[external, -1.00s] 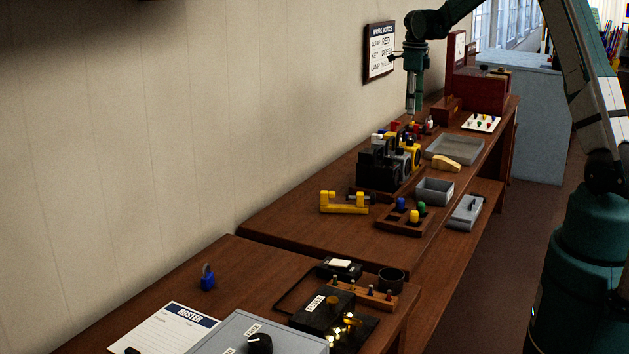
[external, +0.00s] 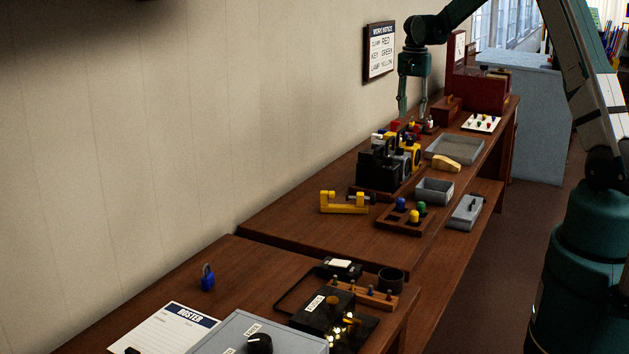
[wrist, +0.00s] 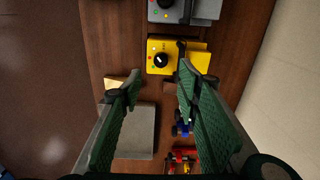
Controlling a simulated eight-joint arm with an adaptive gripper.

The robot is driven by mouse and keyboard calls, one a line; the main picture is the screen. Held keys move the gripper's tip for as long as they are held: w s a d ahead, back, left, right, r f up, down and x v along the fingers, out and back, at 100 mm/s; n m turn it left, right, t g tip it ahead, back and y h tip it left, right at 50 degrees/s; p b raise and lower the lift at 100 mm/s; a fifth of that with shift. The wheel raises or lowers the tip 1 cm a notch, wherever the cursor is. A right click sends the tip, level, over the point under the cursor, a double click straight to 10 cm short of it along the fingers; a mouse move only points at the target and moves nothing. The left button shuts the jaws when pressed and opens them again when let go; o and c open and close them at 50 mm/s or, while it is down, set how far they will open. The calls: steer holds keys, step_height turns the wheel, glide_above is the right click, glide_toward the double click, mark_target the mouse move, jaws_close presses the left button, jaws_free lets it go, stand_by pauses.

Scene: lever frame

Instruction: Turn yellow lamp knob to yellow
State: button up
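The yellow lamp (external: 415,154) stands in a row with a grey and a black unit on the far bench. In the wrist view the yellow lamp (wrist: 188,60) lies beyond my fingertips, with a round black knob (wrist: 161,60) on its face. The knob has a white mark, and small coloured dots lie beside it; which dot the mark points at is too small to tell. My gripper (wrist: 158,92) is open and empty, with two green fingers well apart. In the external view my gripper (external: 412,110) hangs over the bench behind the row, apart from the lamp.
The grey unit (wrist: 188,10) stands beside the yellow lamp. A grey tray (external: 455,150) and a yellow wedge-like object (external: 446,163) lie to its right. Small red and blue items (wrist: 181,125) sit below my right finger. A wall notice (external: 380,52) reads lamp yellow.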

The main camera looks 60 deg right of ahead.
mark_target(411, 139)
steer(key=n, duration=0.5)
steer(key=f+n, duration=0.1)
steer(key=n, duration=0.9)
steer(key=shift+f+p, duration=0.3)
steer(key=shift+p, duration=0.1)
steer(key=n, duration=0.5)
steer(key=shift+f, duration=0.3)
steer(key=shift+f+p, duration=0.3)
steer(key=shift+f, duration=3.6)
steer(key=c, duration=0.9)
